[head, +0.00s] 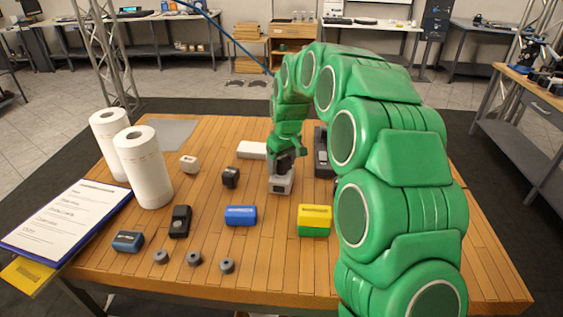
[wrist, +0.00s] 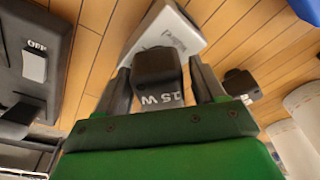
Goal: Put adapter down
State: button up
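My gripper (head: 284,160) points down over the middle of the table. In the wrist view its two fingers (wrist: 160,64) stand on either side of a black block marked "15 W", the adapter (wrist: 158,84), and appear closed on it. A white block (head: 281,185) with a dark marking lies right below the adapter; it also shows in the wrist view (wrist: 172,32). I cannot tell whether the two touch. Another small black block (head: 230,178) stands to the left, and a small white block (head: 189,164) farther left.
A dark power strip (head: 322,158) lies right of the gripper and a white box (head: 252,150) behind it. In front are blue (head: 241,215) and yellow-green (head: 314,220) blocks, a black device (head: 180,221) and grey rings (head: 194,259). Paper rolls (head: 146,170) stand left.

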aim_at(285, 159)
jog(key=shift+o, duration=0.4)
jog(key=shift+r, duration=0.15)
jog(key=shift+r, duration=0.25)
notch_tip(285, 159, up, 11)
jog(key=s+d, duration=0.1)
jog(key=s+d+r+m, duration=0.1)
jog(key=s+d, duration=0.3)
jog(key=s, duration=0.4)
jog(key=s+d+r+m+g, duration=0.1)
jog(key=s+d+m, duration=0.1)
jog(key=s+d, duration=0.4)
jog(key=s+d+r+m, duration=0.1)
jog(key=s+d, duration=0.2)
jog(key=s, duration=0.6)
jog(key=s+d+f+m, duration=0.1)
jog(key=s+d+f, duration=0.1)
jog(key=s, duration=0.6)
jog(key=s+d+f+m+g, duration=0.1)
jog(key=s+d+f+m, duration=0.1)
jog(key=s, duration=0.6)
jog(key=s+d+f+m+g+h, duration=0.1)
jog(key=s+d+f+m, duration=0.1)
jog(key=s, duration=0.6)
jog(key=shift+s+d, duration=0.35)
jog(key=shift+d, duration=0.55)
